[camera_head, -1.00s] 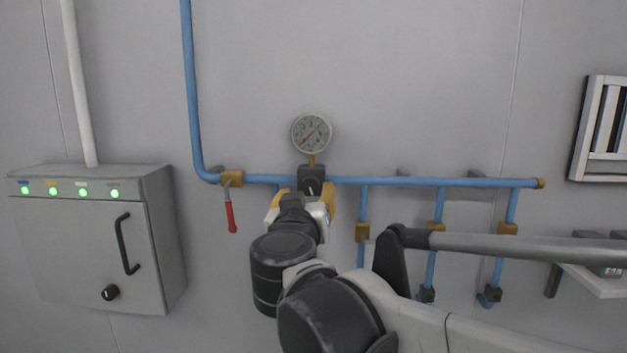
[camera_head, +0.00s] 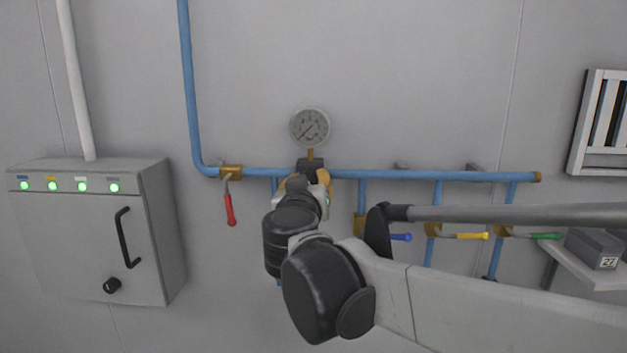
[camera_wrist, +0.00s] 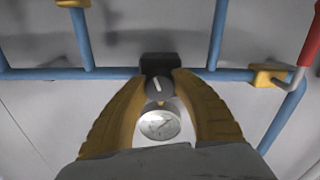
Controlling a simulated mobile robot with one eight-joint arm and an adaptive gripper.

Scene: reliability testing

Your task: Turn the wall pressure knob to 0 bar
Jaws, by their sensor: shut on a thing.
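The pressure knob (camera_wrist: 158,86) is a dark round knob with a pale pointer line, on a black regulator block (camera_wrist: 157,64) on the blue pipe. In the wrist view, the yellow fingers of my gripper (camera_wrist: 163,82) are closed around it from both sides. In the head view, my gripper (camera_head: 308,185) covers the knob, and only the top of the regulator block (camera_head: 310,164) shows. The round pressure gauge (camera_head: 310,127) sits just above the block. Its needle points to the lower left; the numbers are too small to read. The gauge (camera_wrist: 160,124) also shows between the fingers.
A red-handled valve (camera_head: 231,174) is on the pipe left of my gripper. Blue (camera_head: 400,237), yellow (camera_head: 466,236) and green (camera_head: 545,236) handles are to the right, near my arm. A grey cabinet (camera_head: 85,240) is at left, a shelf (camera_head: 590,272) at right.

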